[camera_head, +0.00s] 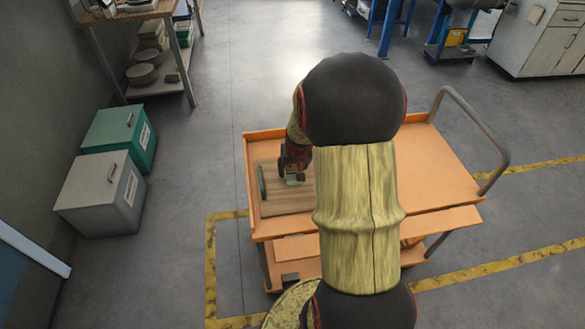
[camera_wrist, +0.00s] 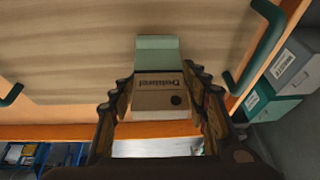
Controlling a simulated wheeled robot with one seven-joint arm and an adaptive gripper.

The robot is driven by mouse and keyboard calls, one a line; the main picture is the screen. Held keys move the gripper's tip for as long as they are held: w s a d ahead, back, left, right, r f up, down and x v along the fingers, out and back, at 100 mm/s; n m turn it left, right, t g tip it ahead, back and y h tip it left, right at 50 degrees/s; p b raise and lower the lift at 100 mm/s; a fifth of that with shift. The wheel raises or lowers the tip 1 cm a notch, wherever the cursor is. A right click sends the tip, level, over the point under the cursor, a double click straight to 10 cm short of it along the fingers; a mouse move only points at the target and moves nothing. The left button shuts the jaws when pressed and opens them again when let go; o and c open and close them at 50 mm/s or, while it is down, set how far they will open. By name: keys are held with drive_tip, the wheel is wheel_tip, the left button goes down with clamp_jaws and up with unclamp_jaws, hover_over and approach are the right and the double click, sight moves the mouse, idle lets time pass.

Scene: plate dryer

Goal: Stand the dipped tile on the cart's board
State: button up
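The tile shows between my fingertips in the wrist view, with a pale green end (camera_wrist: 157,48) and a tan face (camera_wrist: 158,90) bearing dark lettering and a dark dot. My gripper (camera_wrist: 159,80) has a fingertip close against each side of it and appears shut on it. In the head view my gripper (camera_head: 291,178) is low over the cart's wooden board (camera_head: 285,202), and only a bit of the tile's green shows. The board also fills much of the wrist view (camera_wrist: 70,60). Whether the tile touches the board is not clear.
The board has green handles (camera_head: 262,182) and sits at the left of the orange cart (camera_head: 440,165). My arm hides the cart's middle. A green bin (camera_head: 120,138) and a grey bin (camera_head: 100,193) stand left. A shelf rack (camera_head: 150,55) is behind them.

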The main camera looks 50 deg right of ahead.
drive_tip(key=shift+o, duration=0.8)
drive_tip(key=shift+r, duration=0.3)
drive_tip(key=p+v, duration=0.5)
drive_tip(key=v, duration=0.7)
drive_tip(key=w+a+r+n+t+y, duration=0.1)
drive_tip(key=a+r+n, duration=0.1)
drive_tip(key=a+r, duration=0.55)
drive_tip(key=a+r+n, duration=0.2)
drive_tip(key=a+r, duration=0.2)
drive_tip(key=a, duration=0.6)
drive_tip(key=s+a+r+n+y, duration=0.1)
drive_tip(key=s+a+r+n, duration=0.1)
drive_tip(key=s+a, duration=0.3)
drive_tip(key=s+a+r+n+t, duration=0.1)
drive_tip(key=s+a+r, duration=0.3)
drive_tip(key=a, duration=0.5)
drive_tip(key=shift+s+a+n+y, duration=0.2)
drive_tip(key=shift+s+n+y, duration=0.2)
drive_tip(key=shift+n, duration=0.1)
